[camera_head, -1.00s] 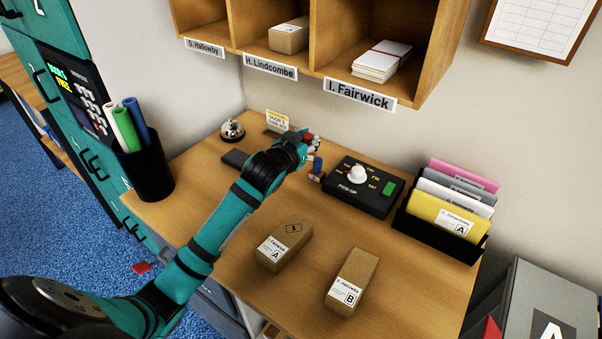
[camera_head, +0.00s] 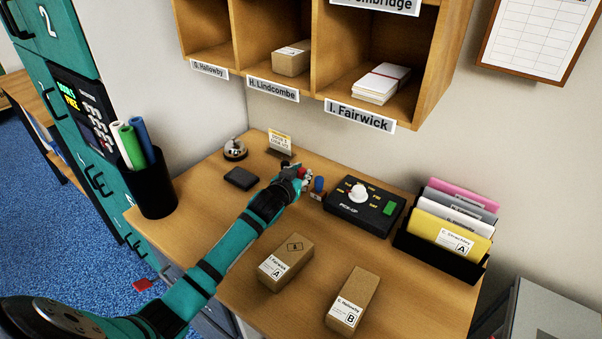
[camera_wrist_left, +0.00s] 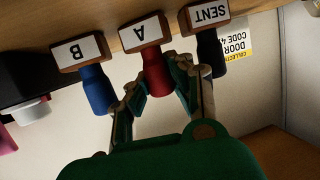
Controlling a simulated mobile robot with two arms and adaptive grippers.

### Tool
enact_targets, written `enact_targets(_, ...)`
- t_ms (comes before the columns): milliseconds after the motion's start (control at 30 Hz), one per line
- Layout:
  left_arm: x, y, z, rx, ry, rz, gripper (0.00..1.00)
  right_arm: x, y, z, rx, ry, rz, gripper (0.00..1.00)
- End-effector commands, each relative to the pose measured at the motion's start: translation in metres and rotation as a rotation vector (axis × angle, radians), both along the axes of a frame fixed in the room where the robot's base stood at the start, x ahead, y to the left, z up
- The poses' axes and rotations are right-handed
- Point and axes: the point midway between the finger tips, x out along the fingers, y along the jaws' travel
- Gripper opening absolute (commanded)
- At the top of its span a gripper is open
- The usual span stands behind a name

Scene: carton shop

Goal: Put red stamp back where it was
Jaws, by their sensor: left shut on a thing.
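The red stamp, with a red handle and a wooden block labelled A, shows in the left wrist view (camera_wrist_left: 157,78). My left gripper (camera_wrist_left: 158,84) is shut on its handle. The red stamp stands in line between a blue stamp (camera_wrist_left: 97,92) labelled B and a dark stamp (camera_wrist_left: 211,55) labelled SENT, its block about level with theirs. I cannot tell whether it rests on the desk. In the head view, my left gripper (camera_head: 301,177) is low at the back of the desk, beside the blue stamp (camera_head: 319,184), and mostly hides the red one. My right gripper is not in view.
A black pick-up box with a dial (camera_head: 362,211) stands right of the stamps. A dark pad (camera_head: 241,178), a bell (camera_head: 235,149) and a small sign (camera_head: 280,141) are to the left. Cartons A (camera_head: 286,262) and B (camera_head: 352,302) lie in front.

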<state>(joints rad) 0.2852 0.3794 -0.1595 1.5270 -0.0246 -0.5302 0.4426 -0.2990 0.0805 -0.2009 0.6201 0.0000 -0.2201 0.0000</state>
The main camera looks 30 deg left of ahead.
Motion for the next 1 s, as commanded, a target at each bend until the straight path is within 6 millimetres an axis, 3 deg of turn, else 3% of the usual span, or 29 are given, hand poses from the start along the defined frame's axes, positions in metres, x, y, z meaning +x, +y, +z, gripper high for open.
enact_targets(300, 0.0, 0.0, -0.003, 0.0, -0.001, -0.001, 0.0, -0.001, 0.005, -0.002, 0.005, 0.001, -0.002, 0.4)
enact_targets(333, 0.0, 0.0, -0.003, 0.0, -0.001, -0.001, 0.21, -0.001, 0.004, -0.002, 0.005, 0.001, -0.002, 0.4)
enact_targets(400, 0.0, 0.0, -0.002, 0.0, 0.0, -0.001, 0.29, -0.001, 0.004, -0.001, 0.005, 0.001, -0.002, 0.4)
enact_targets(733, -0.001, 0.0, 0.001, 0.0, 0.0, -0.001, 0.29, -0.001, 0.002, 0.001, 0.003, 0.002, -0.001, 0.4)
enact_targets(1000, -0.042, -0.005, 0.011, -0.001, 0.0, -0.002, 0.29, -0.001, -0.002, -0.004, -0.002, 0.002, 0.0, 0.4)
